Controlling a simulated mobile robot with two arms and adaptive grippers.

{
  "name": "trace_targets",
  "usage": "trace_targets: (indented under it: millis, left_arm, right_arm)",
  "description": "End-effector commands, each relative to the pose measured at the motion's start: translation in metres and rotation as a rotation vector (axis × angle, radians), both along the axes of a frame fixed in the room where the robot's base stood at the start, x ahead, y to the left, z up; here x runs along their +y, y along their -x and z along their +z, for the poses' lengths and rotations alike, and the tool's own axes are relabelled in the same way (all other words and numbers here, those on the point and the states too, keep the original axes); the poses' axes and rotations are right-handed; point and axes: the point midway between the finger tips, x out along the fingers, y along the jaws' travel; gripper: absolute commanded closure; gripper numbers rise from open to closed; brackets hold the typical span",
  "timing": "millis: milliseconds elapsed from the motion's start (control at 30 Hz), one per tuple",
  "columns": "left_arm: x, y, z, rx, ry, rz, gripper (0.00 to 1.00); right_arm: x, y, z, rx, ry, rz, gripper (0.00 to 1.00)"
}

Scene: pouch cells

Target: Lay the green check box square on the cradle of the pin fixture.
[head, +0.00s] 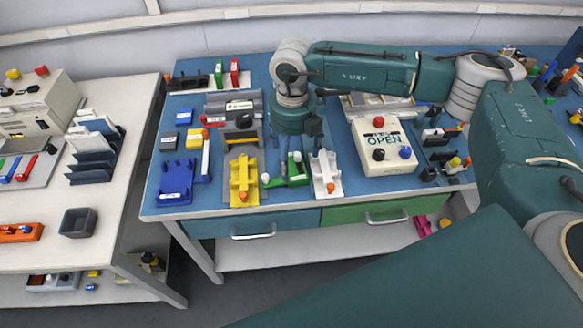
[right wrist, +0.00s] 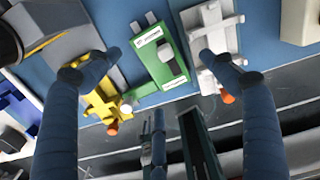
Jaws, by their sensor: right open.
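The green check box (head: 297,172) lies on the blue table top between a yellow fixture (head: 243,183) and a white fixture (head: 325,175). In the right wrist view the green check box (right wrist: 150,64) shows white labels and a grey part on top. My right gripper (right wrist: 160,57) is open, its fingers to either side of the box with gaps. In the head view the right gripper (head: 296,160) points down over the box and partly hides it. Which fixture is the pin fixture, I cannot tell. My left gripper is not in view.
The yellow fixture (right wrist: 103,104) and white fixture (right wrist: 210,45) stand close beside the box. A cream box marked OPEN (head: 383,160) stands to the right. A grey device (head: 238,122) stands behind, a blue stand (head: 177,180) at left. The table's front edge is close.

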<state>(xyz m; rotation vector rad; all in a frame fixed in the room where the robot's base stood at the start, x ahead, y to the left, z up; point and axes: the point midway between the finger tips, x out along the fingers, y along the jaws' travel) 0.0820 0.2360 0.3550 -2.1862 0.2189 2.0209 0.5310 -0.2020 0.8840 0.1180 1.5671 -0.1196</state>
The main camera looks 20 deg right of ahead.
Motion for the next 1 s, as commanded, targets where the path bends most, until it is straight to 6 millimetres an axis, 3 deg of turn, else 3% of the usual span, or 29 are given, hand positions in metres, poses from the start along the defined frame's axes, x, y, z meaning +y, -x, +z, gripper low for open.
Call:
trace_targets:
  millis: [167,300,600,933,1000]
  left_arm:
    - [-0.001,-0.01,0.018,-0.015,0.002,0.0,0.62]
    - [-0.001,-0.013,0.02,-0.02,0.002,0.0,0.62]
    - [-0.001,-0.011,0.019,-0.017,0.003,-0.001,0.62]
    - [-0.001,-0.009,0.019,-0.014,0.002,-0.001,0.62]
    - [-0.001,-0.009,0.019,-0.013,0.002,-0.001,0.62]
  right_arm:
    - [0.005,0.003,-0.023,0.005,0.0,0.002,0.18]
    - [0.005,0.003,-0.042,0.003,0.0,0.0,0.18]
    - [0.005,0.002,-0.048,0.001,-0.001,0.001,0.18]
    - [0.005,0.002,-0.048,0.001,-0.001,0.001,0.83]
    - [0.005,0.001,-0.048,0.0,-0.001,0.001,0.85]
